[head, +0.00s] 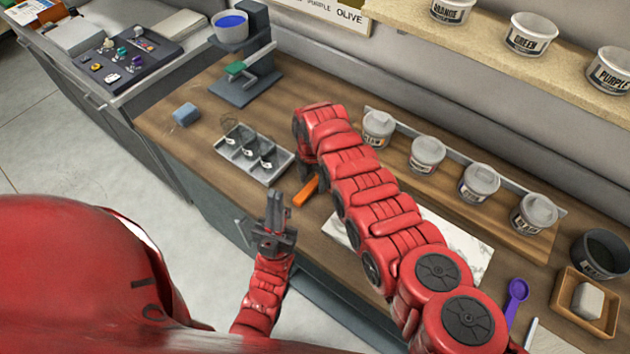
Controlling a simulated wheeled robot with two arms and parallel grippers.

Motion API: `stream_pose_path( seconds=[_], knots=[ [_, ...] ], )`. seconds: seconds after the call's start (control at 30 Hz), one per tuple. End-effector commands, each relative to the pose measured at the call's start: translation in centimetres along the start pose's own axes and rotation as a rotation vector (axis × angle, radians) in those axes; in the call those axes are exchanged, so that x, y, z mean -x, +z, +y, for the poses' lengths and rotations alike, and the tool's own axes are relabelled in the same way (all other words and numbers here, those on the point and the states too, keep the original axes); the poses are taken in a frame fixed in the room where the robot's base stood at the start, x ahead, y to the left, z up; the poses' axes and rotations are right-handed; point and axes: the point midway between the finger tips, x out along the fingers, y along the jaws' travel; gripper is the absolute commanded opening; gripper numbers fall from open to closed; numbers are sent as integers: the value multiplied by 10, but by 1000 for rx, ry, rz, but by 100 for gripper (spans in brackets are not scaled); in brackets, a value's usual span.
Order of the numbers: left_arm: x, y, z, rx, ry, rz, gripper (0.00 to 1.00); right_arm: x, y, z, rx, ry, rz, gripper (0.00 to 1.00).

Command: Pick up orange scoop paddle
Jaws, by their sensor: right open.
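The orange scoop paddle (307,190) lies on the wooden worktop, just right of the grey tray with dark cups. Part of it is hidden behind my right arm. My right arm reaches over the worktop and bends down at its far end beside the scoop. My right gripper is open, but its fingers are mostly hidden behind the arm, so I cannot tell whether they touch the scoop. My left gripper (276,207) is at the worktop's front edge, pointing up in the picture, with its fingers close together and nothing visible between them.
The grey tray (268,178) holds several dark cups. A row of lidded tubs (427,152) stands behind my right arm. A white marbled slab (465,245) lies under that arm. A purple scoop (517,291) and a wooden tray (560,305) are at the right. A blue block (186,114) is at the left.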

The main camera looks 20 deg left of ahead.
Motion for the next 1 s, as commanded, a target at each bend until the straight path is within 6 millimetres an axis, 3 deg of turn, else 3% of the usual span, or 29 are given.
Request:
stream_pose_path(
  seconds=[0.2, 0.57, 1.0],
  knots=[
    [0, 0, 0, 0, 0, 0, 0, -1, 0, 0, 0, 0, 0, 65],
    [0, 0, 0, 0, 0, 0, 0, -1, 0, 0, 0, -1, 0, 0],
    [0, 0, 0, 0, 0, 0, 0, -1, 0, 0, 0, -1, 0, 0]
  ],
)
